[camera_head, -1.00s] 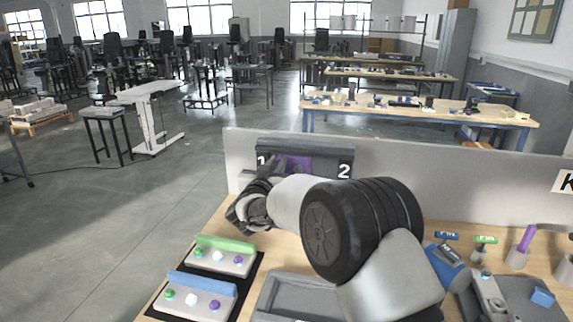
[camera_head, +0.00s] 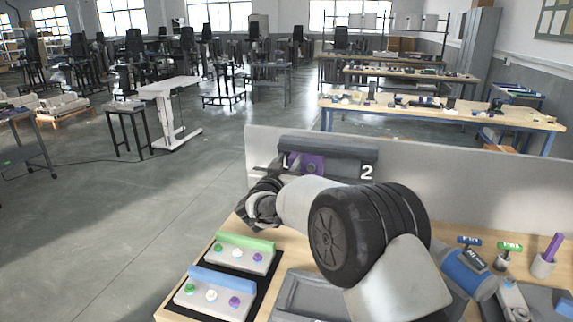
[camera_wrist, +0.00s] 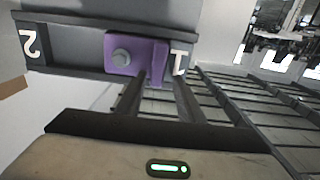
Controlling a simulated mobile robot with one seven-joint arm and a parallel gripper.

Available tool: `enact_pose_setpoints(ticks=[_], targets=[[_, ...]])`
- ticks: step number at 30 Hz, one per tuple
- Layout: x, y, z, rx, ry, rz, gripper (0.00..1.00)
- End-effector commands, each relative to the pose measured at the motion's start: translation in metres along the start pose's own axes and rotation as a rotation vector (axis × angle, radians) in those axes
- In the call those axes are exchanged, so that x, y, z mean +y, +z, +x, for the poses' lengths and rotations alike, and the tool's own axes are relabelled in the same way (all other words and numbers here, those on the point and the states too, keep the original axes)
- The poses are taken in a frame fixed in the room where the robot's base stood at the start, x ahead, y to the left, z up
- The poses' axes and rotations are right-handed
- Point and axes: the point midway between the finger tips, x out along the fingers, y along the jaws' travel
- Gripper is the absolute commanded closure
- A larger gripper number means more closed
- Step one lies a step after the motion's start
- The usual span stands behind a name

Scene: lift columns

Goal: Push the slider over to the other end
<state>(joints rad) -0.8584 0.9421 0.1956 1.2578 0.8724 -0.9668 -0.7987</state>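The purple slider (camera_head: 312,163) with a round knob sits on a dark grey rail (camera_head: 350,153), close to the end marked 1. The end marked 2 is on the right in the head view. The wrist view is turned around: the slider (camera_wrist: 137,53) is left of the 1, and the 2 is far left. My gripper (camera_head: 271,170) is at the rail's 1 end. In the wrist view my gripper (camera_wrist: 160,80) has two dark fingers apart with nothing visible between them. One fingertip overlaps the slider's lower edge; I cannot tell if they touch.
A light grey panel (camera_head: 460,180) stands behind the rail. Green-topped (camera_head: 245,241) and blue-topped (camera_head: 208,282) button blocks lie on a black mat at the front left. A grey tray (camera_head: 300,290), a blue cylinder (camera_head: 467,272) and small tools are to the right.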

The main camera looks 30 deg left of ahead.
Motion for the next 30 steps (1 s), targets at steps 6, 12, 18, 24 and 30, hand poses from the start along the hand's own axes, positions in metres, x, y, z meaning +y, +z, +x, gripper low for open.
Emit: enact_pose_setpoints(ticks=[6,12,18,24,30], targets=[[-0.001,0.0,-0.021,-0.001,-0.001,0.0,0.66],[-0.001,0.0,-0.069,-0.001,-0.004,-0.001,0.66],[-0.001,-0.001,-0.118,0.001,-0.004,0.0,0.66],[-0.001,-0.001,-0.155,0.001,-0.004,0.0,0.66],[-0.001,-0.001,-0.172,0.001,-0.002,0.001,0.66]])
